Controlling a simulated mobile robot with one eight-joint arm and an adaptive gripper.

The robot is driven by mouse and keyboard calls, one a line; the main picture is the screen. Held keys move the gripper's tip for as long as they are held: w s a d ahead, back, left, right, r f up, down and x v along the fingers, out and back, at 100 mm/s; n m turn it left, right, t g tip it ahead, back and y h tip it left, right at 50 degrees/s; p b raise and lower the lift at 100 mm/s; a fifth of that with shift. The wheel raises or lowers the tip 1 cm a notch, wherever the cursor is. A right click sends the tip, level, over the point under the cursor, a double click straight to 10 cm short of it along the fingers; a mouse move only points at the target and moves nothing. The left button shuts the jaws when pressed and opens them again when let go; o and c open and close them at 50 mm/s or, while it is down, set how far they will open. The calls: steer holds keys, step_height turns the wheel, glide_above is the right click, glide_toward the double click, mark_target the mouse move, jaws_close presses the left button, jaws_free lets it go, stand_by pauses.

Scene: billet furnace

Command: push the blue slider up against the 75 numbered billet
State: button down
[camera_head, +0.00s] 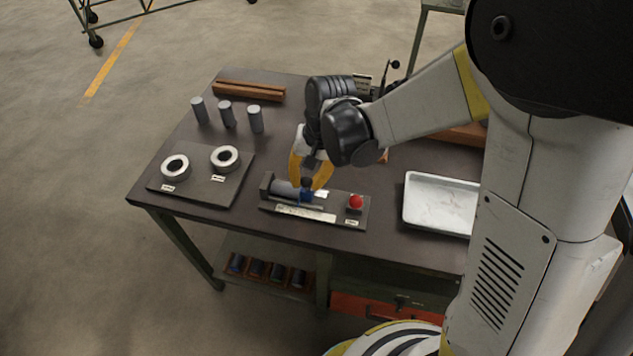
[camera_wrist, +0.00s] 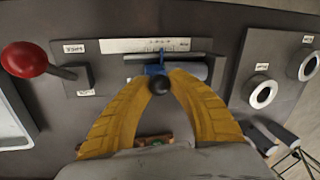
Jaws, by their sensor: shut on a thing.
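The blue slider (camera_head: 306,195) sits on the measuring fixture (camera_head: 349,212) near the table's front edge. In the wrist view the blue slider (camera_wrist: 154,69) carries a round black knob (camera_wrist: 159,86). My gripper (camera_head: 306,180) comes down from above, its yellow fingers shut on the knob, also seen in the wrist view (camera_wrist: 160,78). A grey billet (camera_head: 283,188) lies in the fixture just left of the slider; it also shows in the wrist view (camera_wrist: 196,70). I cannot tell whether slider and billet touch. No number is readable on the billet.
A red ball-topped lever (camera_head: 355,202) stands on the fixture's right end. A plate with two ring gauges (camera_head: 225,158) lies to the left, with three upright grey cylinders (camera_head: 227,114) behind. A white tray (camera_head: 440,203) stands at the right. A wooden rail (camera_head: 249,91) lies at the back.

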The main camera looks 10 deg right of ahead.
steer(key=shift+w+a, duration=0.1)
steer(key=shift+a, duration=0.15)
steer(key=c, duration=1.2)
jaws_free()
steer(key=shift+o, duration=0.2)
step_height(320, 180, up, 12)
steer(key=d, duration=0.2)
steer(key=shift+s+d, duration=0.2)
steer(key=s+d+r+n+t+h, duration=0.1)
steer(key=s+d+t, duration=0.2)
steer(key=s+d, duration=0.3)
steer(key=s+d+r+t+h, duration=0.1)
steer(key=s+d+r+t, duration=0.1)
steer(key=s+d, duration=0.3)
steer(key=d+t, duration=0.1)
steer(key=d, duration=0.2)
steer(key=shift+s+r+n+t, duration=0.3)
steer(key=shift+s+n+t, duration=0.05)
steer(key=shift+n+t, duration=0.05)
